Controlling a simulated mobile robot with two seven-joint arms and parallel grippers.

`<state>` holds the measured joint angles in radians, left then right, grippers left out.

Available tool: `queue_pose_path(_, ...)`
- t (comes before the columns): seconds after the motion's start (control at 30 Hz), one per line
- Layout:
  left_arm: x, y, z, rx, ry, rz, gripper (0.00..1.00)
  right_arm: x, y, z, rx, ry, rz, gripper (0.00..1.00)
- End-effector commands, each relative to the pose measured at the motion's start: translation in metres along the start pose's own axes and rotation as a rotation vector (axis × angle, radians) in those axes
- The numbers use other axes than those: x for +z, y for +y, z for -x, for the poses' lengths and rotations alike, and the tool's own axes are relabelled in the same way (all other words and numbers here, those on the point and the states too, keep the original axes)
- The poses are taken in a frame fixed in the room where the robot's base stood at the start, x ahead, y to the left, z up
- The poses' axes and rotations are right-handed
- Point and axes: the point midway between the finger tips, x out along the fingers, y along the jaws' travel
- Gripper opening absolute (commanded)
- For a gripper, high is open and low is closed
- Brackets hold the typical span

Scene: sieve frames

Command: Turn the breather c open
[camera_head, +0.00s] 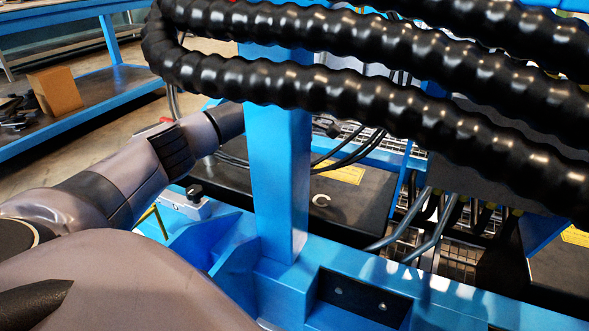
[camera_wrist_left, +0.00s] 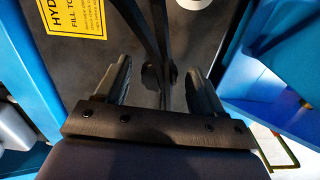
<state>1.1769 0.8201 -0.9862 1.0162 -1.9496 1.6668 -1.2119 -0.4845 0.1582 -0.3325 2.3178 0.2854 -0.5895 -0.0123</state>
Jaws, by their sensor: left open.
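In the left wrist view, my left gripper (camera_wrist_left: 158,66) is open, its two dark fingers apart. A small dark rounded part, probably breather c (camera_wrist_left: 153,76), shows between the fingers, near a black hose. I cannot tell whether the fingers touch it, or how it is turned. In the head view, a white letter C (camera_head: 321,199) marks the dark tank top (camera_head: 345,220); part of a white mark also shows in the wrist view. My left arm reaches in from the left, and its gripper is hidden behind the blue post. My right gripper is not in view.
A blue post (camera_head: 278,160) stands in front of the tank. Thick black ribbed hoses (camera_head: 330,85) cross above it. Thin black cables (camera_head: 350,155) run over the tank. A yellow label (camera_wrist_left: 76,18) lies beside the left finger. A blue bench (camera_head: 90,105) holds a cardboard box (camera_head: 55,90).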

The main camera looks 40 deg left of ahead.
Motion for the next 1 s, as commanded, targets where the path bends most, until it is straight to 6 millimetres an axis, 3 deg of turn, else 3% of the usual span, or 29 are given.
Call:
queue_pose_path(0.07,0.0,0.0,0.0,0.0,0.0,0.0,0.65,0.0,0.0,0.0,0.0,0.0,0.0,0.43)
queue_pose_path(0.2,0.0,0.0,0.0,0.0,0.0,0.0,0.2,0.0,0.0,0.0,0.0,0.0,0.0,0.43)
queue_pose_path(0.23,0.0,0.0,0.0,0.0,0.0,0.0,0.12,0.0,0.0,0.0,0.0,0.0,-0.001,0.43)
queue_pose_path(0.73,0.001,0.0,0.005,-0.002,0.0,0.112,0.13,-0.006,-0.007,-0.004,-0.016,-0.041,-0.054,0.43)
queue_pose_path(1.0,0.001,0.001,0.006,-0.004,0.0,0.336,0.13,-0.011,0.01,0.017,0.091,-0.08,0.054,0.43)
